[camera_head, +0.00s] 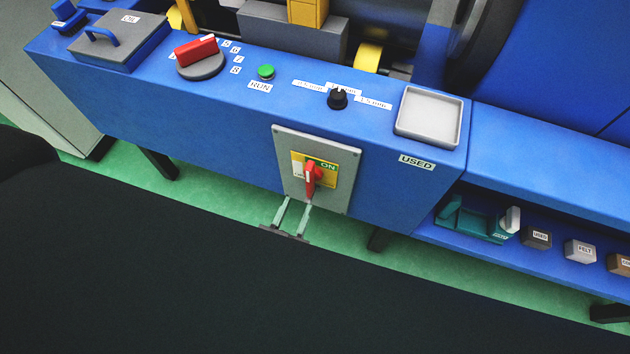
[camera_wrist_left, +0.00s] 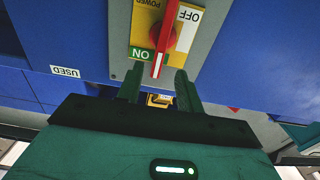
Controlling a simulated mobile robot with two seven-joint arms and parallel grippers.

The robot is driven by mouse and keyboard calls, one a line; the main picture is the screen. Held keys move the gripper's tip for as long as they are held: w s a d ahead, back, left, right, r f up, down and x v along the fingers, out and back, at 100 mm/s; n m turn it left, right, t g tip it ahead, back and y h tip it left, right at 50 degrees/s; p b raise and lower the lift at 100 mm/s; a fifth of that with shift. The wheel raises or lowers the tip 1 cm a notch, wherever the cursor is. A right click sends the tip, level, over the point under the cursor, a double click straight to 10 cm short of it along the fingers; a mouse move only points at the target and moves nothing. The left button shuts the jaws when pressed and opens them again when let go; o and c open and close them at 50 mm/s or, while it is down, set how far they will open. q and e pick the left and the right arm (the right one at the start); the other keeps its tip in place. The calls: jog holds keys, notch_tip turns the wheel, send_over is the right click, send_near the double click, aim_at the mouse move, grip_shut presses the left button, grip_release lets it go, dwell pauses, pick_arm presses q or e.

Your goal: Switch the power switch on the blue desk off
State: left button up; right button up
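The power switch is a red handle (camera_head: 311,178) on a yellow plate with a green ON label and a white OFF label, fixed to a grey panel (camera_head: 343,187) on the front of the blue desk (camera_head: 230,140). The handle also shows in the left wrist view (camera_wrist_left: 163,45), beside the ON label. My left gripper (camera_head: 294,204) is open and empty just below the handle. In the left wrist view its fingertips (camera_wrist_left: 158,70) stand on either side of the handle's end; I cannot tell whether they touch it. My right gripper is not in view.
The desk top holds a red rotary handle (camera_head: 198,49), a green RUN button (camera_head: 266,71), a black knob (camera_head: 338,98) and a grey tray (camera_head: 428,118). A shelf with small labelled blocks (camera_head: 537,237) is at the right. Green floor shows below the panel.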

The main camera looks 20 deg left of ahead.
aim_at(308, 181)
pick_arm(q)
jog(key=shift+w+d, duration=0.1)
jog(key=shift+w, duration=3.8)
jog(key=shift+c, duration=0.2)
grip_shut()
